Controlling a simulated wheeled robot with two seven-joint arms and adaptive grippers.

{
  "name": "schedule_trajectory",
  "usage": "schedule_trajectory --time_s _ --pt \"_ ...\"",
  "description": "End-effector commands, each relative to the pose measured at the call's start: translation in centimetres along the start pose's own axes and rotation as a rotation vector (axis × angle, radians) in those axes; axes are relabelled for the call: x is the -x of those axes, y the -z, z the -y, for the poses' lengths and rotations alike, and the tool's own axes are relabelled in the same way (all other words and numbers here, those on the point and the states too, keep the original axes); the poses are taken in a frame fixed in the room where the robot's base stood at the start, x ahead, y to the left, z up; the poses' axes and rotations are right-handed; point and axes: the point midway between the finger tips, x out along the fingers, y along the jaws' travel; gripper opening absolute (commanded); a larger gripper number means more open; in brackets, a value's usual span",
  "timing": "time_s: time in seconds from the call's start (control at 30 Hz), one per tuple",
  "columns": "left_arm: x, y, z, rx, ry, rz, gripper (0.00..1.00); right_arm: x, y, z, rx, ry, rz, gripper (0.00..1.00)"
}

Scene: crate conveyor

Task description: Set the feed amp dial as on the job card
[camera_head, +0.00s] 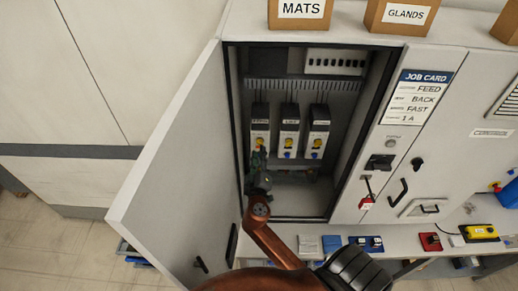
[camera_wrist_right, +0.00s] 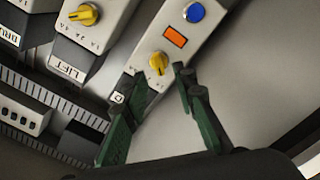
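The feed module (camera_head: 260,125) is the leftmost of three white modules in the open cabinet. In the right wrist view its yellow dial (camera_wrist_right: 157,63) sits beside an orange rectangle and a blue button; its label is mostly hidden, with a "D" showing. My right gripper (camera_wrist_right: 160,76) is open, with green fingertips on either side of the dial; I cannot tell whether they touch it. In the head view this gripper (camera_head: 258,160) covers the module's lower part. The job card (camera_head: 420,95) on the right panel reads FEED, BACK, FAST, 1 A. My left gripper is not in view.
The lift module (camera_head: 289,130) and a third module (camera_head: 318,130) stand close to the right. The open cabinet door (camera_head: 185,160) stands left of my right arm. A black switch (camera_head: 380,163) and a red padlock (camera_head: 367,203) are on the right panel.

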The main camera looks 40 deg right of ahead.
Motion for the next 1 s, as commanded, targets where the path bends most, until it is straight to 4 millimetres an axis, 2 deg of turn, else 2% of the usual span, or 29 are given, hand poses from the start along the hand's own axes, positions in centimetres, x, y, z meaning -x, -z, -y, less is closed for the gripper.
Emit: schedule_trajectory --time_s 0.03,0.2,0.4,0.57,1.0 --pt "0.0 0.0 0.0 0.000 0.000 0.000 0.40 1.2 -0.2 0.0 -0.003 0.002 0.004 0.25" --pt "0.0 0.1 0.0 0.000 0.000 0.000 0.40 4.7 -0.1 0.0 -0.001 0.002 0.003 0.25" --pt "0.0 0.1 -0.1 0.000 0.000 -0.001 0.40 7.4 -0.1 0.0 0.000 0.001 0.002 0.25" --pt "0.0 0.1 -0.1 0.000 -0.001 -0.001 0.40 8.1 0.0 0.0 0.000 0.000 0.001 0.25" --pt "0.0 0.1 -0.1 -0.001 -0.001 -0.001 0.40 8.1 0.0 0.0 0.000 0.000 0.000 0.25"
